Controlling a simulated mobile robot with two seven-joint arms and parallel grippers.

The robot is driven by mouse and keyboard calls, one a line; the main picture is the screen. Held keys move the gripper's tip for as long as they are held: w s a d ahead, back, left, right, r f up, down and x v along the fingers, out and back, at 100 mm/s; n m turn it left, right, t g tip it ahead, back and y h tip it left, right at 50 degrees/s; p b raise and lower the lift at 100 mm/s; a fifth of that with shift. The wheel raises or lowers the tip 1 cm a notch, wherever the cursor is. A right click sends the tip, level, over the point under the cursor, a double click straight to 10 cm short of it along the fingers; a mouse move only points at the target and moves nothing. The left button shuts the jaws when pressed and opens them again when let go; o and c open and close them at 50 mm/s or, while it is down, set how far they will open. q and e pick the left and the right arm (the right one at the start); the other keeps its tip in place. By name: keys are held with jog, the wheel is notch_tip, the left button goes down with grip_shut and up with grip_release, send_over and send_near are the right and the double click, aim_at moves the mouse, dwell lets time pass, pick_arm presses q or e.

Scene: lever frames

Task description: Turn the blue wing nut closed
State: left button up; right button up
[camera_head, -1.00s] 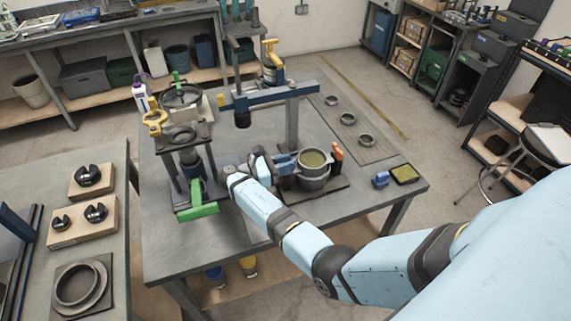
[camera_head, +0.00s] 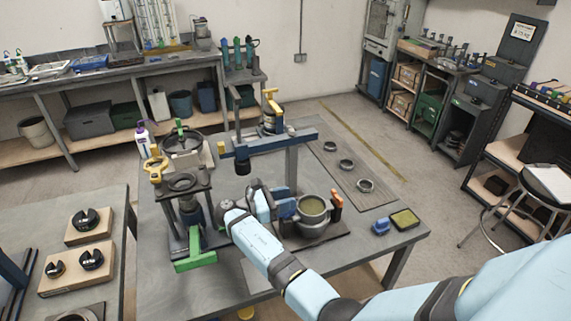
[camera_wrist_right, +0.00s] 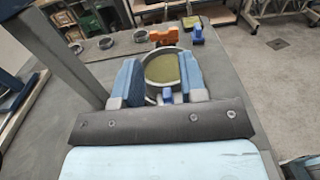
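A round metal pot (camera_head: 313,212) with a yellowish-green inside stands on a dark plate on the middle table. It also shows in the right wrist view (camera_wrist_right: 163,67). A small blue part (camera_wrist_right: 168,96), which looks like the blue wing nut, is on the pot's near side in the wrist view. My right gripper (camera_head: 275,205) is at the pot's left side. Its two blue fingers stand apart in the wrist view (camera_wrist_right: 162,80), with the blue part between them. I cannot tell whether either finger touches it. In the head view the wing nut is not clearly distinguishable. My left gripper is not in view.
An orange handle (camera_head: 337,200) stands at the pot's right. A grey post with a blue beam (camera_head: 283,141) rises behind my gripper. A press with a green handle (camera_head: 196,261) is to the left. A blue block (camera_head: 380,227) and small tray (camera_head: 405,219) lie right.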

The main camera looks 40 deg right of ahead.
notch_tip(320, 180, up, 15)
jog(key=shift+f, duration=0.1)
dwell(0.6)
